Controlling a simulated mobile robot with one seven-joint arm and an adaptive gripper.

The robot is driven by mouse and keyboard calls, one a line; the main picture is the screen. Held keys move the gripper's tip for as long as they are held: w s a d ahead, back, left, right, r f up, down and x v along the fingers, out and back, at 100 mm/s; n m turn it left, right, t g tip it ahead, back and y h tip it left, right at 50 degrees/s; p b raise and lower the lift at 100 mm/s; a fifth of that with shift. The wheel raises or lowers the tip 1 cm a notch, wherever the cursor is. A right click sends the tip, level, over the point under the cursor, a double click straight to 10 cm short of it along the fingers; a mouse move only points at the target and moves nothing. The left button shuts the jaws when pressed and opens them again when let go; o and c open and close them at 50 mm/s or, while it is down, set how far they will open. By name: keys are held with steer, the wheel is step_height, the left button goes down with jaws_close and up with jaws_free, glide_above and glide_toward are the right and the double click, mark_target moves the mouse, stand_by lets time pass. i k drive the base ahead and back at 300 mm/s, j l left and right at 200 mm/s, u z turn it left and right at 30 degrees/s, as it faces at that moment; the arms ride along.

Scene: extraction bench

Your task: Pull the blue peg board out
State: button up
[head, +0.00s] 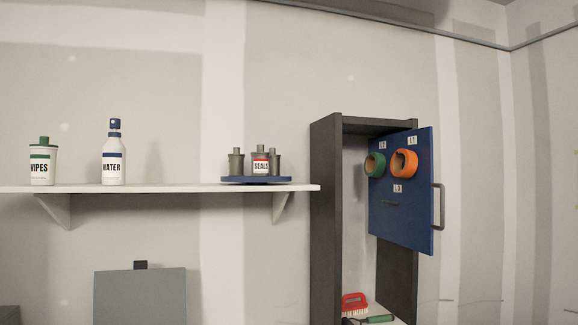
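The blue peg board (412,218) stands upright in the dark, open-fronted cabinet (326,215) at the right. Its right part sticks out past the cabinet's right side panel, and its left part is inside the opening. A grey handle (439,207) is on its right edge. A green ring (375,165) and an orange ring (404,164) hang on its upper part, near small white number labels. A thin dark peg or hook shows below them. My gripper is not in view.
A white wall shelf (150,189) left of the cabinet holds a wipes tub (42,165), a water bottle (114,160) and a blue tray (256,181) with grey containers. A red brush (354,302) and a green-handled tool (379,319) lie in the cabinet bottom. A grey panel (140,297) stands below the shelf.

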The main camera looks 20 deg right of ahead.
mark_target(401, 211)
steer(key=z, duration=1.3)
steer(key=i+j+z, duration=0.4)
steer(key=i+j, duration=0.15)
steer(key=j, duration=0.3)
steer(key=k+j, duration=0.1)
steer(key=k+l+u, duration=0.1)
steer(key=k, duration=0.5)
steer(key=i+j+z, duration=0.1)
steer(key=i, duration=0.3)
steer(key=i+j+z, duration=0.1)
steer(key=i, duration=0.3)
